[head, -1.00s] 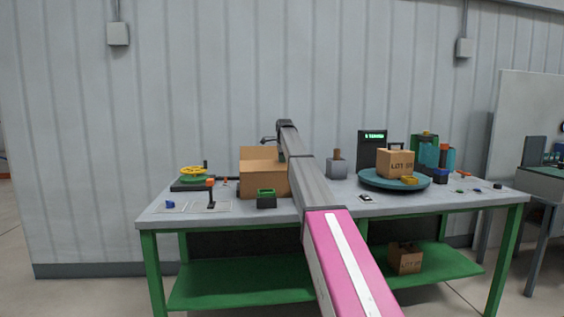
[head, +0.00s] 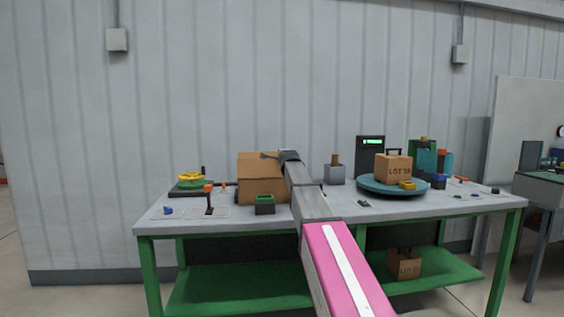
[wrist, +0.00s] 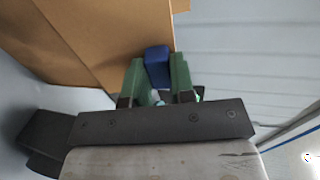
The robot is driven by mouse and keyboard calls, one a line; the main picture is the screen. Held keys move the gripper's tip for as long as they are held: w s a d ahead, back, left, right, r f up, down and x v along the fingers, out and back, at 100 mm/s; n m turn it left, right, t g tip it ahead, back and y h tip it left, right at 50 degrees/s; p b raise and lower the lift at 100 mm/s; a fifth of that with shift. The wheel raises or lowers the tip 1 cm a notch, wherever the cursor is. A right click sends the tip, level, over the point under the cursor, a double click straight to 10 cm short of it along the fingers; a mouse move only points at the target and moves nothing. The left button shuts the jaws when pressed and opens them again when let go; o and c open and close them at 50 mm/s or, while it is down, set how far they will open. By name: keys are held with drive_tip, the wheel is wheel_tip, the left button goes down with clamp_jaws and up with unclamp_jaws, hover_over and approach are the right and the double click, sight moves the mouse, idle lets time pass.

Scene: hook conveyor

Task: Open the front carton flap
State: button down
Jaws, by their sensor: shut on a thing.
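The open-looking brown carton (head: 262,191) stands on the workbench, left of the middle in the head view. My gripper (head: 266,156) is at the carton's upper right, with my arm reaching up across the bench. In the wrist view my green fingers (wrist: 157,76) are shut on a small blue tab (wrist: 157,55). The tab sits at the edge of a brown cardboard panel (wrist: 110,35). I cannot tell which flap this panel is. My arm hides the carton's right side in the head view.
A blue turntable (head: 375,186) carries a LOT carton (head: 393,168) at the right.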

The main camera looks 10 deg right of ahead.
drive_tip(key=shift+s+f+t, duration=0.3)
drive_tip(key=shift+s+t, duration=0.1)
drive_tip(key=shift+s, duration=0.25)
drive_tip(key=shift+s+f+t, duration=0.25)
drive_tip(key=shift+s+t, duration=0.15)
drive_tip(key=shift+s, duration=0.25)
drive_tip(key=shift+s+f+t, duration=0.3)
drive_tip(key=shift+s+t, duration=0.1)
drive_tip(key=shift+s, duration=0.25)
drive_tip(key=shift+f, duration=0.1)
drive_tip(key=c, duration=1)
unclamp_jaws()
drive_tip(key=shift+o, duration=0.2)
